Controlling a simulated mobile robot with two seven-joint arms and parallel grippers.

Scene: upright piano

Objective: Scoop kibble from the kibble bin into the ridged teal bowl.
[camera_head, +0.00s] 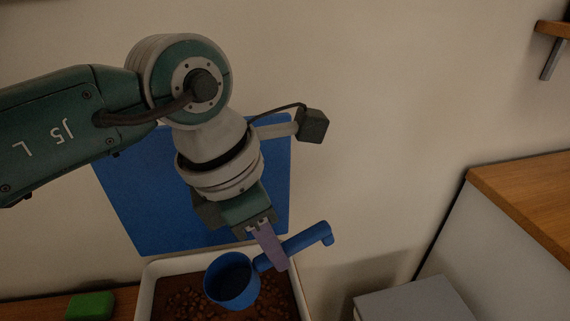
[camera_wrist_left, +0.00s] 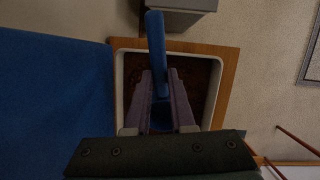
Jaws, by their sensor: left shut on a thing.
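A blue scoop (camera_head: 231,284) with a round cup and a straight handle hangs over the kibble bin (camera_head: 146,292), a white-rimmed bin with brown kibble in it. My left gripper (camera_head: 271,258) is shut on the scoop's handle. The cup looks dark and empty inside, though its bottom is hard to make out. In the left wrist view the blue handle (camera_wrist_left: 156,45) runs between my purple fingers (camera_wrist_left: 160,100), with the bin's rim (camera_wrist_left: 122,80) around them. I cannot tell whether the cup touches the kibble. The ridged teal bowl is not in view. My right gripper is not in view.
A blue panel (camera_head: 130,190) stands against the wall behind the bin. A green block (camera_head: 90,305) lies on the wooden surface left of the bin. A grey box (camera_head: 415,300) is at the right, near a wood-topped cabinet (camera_head: 525,190). A shelf (camera_head: 553,28) is at the upper right.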

